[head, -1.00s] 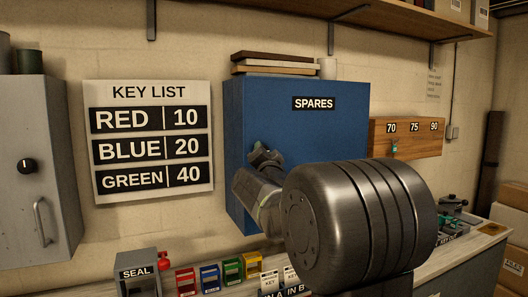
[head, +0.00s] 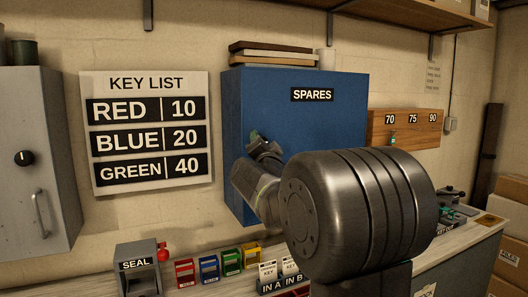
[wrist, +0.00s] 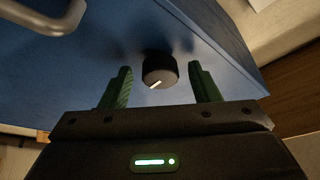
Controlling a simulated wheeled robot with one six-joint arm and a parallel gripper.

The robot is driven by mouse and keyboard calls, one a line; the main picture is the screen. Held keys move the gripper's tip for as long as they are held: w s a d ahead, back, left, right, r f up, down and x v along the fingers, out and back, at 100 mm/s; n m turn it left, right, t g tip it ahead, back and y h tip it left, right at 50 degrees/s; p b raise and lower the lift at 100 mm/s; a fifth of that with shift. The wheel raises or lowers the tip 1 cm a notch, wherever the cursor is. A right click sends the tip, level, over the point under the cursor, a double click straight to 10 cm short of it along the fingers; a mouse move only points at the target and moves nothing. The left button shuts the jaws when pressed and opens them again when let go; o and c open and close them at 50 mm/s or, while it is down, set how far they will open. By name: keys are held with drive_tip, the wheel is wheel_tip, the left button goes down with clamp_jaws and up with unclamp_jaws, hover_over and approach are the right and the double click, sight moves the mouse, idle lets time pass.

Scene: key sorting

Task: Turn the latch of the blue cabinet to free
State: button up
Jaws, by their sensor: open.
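The blue cabinet (head: 335,125), labelled SPARES, hangs on the wall; my arm covers its lower front in the head view. In the wrist view its blue door (wrist: 110,60) fills the upper part. The latch (wrist: 160,71) is a round black knob with a white pointer line, set slanted in that view. My gripper (wrist: 161,88) is open, its two green fingers on either side of the knob with gaps visible. I cannot tell how far the fingertips are from the door. In the head view my gripper (head: 257,143) is at the cabinet front, and the latch is hidden.
A metal door handle (wrist: 50,18) is at the wrist view's upper left. A grey cabinet (head: 35,160) with a knob and handle stands at left. Below are the SEAL box (head: 138,268), coloured key boxes and a counter. A wooden key board (head: 405,130) hangs at right.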

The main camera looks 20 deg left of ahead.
drive_tip(key=b+v, duration=0.2)
drive_tip(key=v, duration=1.1)
drive_tip(key=shift+s, duration=0.25)
drive_tip(key=shift+d+f, duration=0.15)
drive_tip(key=p+x, duration=0.2)
drive_tip(key=x, duration=1.2)
drive_tip(key=shift+s, duration=0.1)
